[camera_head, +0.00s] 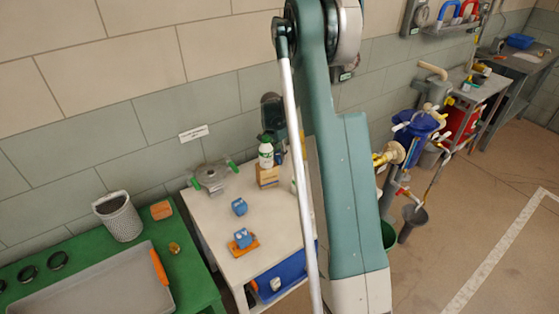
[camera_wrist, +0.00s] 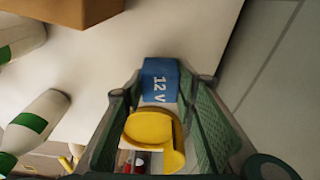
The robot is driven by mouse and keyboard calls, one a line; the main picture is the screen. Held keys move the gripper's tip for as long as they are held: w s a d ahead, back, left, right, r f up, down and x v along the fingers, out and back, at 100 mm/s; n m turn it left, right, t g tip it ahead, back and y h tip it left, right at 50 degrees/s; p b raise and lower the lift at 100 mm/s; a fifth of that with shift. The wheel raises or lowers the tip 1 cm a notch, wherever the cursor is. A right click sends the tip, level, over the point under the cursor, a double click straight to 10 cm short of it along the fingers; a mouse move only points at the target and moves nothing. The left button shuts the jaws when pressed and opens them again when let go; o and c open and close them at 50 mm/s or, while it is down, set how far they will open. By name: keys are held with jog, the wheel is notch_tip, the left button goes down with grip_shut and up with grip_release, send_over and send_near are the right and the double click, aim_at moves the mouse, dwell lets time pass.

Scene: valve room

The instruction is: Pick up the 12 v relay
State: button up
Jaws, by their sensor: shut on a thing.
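The 12 V relay (camera_wrist: 160,80) is a small blue block with white "12 V" lettering, seen in the wrist view. My gripper (camera_wrist: 159,94) has dark green ribbed fingers, one on each side of the relay, and is shut on it near the fingertips. The relay shows against the white table top (camera_wrist: 110,72), near its edge; I cannot tell whether it touches the table. In the head view my own arm covers the middle, and I cannot make out the held relay there.
Two other blue blocks stand on the white table: one bare (camera_head: 239,207), one on an orange base (camera_head: 243,238). A white-green bottle (camera_head: 265,152), a wooden block (camera_head: 267,176) and a grey valve body (camera_head: 210,177) stand at the back. A yellow thing (camera_wrist: 152,128) shows between my fingers.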

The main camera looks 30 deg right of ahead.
jog(key=shift+r+p, duration=0.95)
jog(key=shift+r, duration=4.05)
